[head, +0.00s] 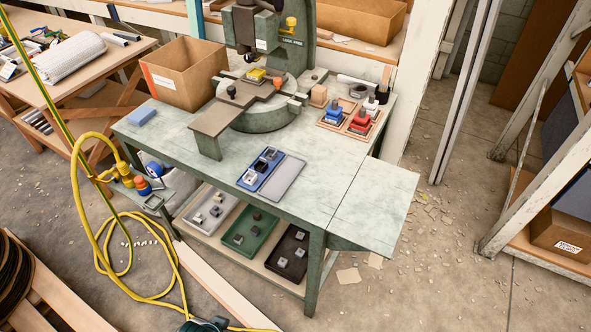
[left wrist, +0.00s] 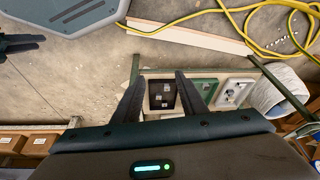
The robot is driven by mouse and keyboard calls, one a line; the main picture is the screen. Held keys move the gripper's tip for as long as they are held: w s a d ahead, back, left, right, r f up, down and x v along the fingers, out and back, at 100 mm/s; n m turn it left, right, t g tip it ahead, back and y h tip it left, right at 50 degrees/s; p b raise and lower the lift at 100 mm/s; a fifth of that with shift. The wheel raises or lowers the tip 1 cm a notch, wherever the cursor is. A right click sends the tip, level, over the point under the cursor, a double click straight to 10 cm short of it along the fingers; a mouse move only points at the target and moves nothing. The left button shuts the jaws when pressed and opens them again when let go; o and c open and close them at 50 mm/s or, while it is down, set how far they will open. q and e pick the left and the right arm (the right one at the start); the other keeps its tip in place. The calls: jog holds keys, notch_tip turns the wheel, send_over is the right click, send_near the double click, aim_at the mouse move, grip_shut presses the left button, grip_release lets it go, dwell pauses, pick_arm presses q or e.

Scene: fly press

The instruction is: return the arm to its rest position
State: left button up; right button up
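My left gripper (left wrist: 159,76) shows in the left wrist view with its two dark fingers spread apart and nothing between them. Beyond the fingers, below them, lies the black tray (left wrist: 174,108) on the bench's lower shelf. A dark forked shape, which looks like my right gripper (left wrist: 20,43), reaches in at the left edge of that view; its opening is unclear. In the head view neither gripper shows clearly; only a dark rounded piece enters at the bottom edge. The green fly press (head: 305,35) stands at the back of the bench (head: 330,185).
A blue tray (head: 251,180) with small blocks lies near the bench front. A cardboard box (head: 182,75) stands left of the press. Red and blue fixtures sit at the back right. A yellow hose (head: 99,225) loops over the floor. The bench's right side is clear.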

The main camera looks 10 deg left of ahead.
pick_arm(q)
jog(key=s+f, duration=0.3)
jog(key=f, duration=0.6)
jog(key=s+d+f, duration=0.1)
jog(key=s+f, duration=0.2)
jog(key=f, duration=0.7)
jog(key=s+f+t, duration=0.1)
jog(key=s+f, duration=0.1)
jog(key=f, duration=0.8)
jog(key=shift+s+d+m+h, duration=0.15)
jog(key=shift+s+m+h, duration=0.15)
jog(key=shift+s+h, duration=0.1)
jog(key=shift+o, duration=0.5)
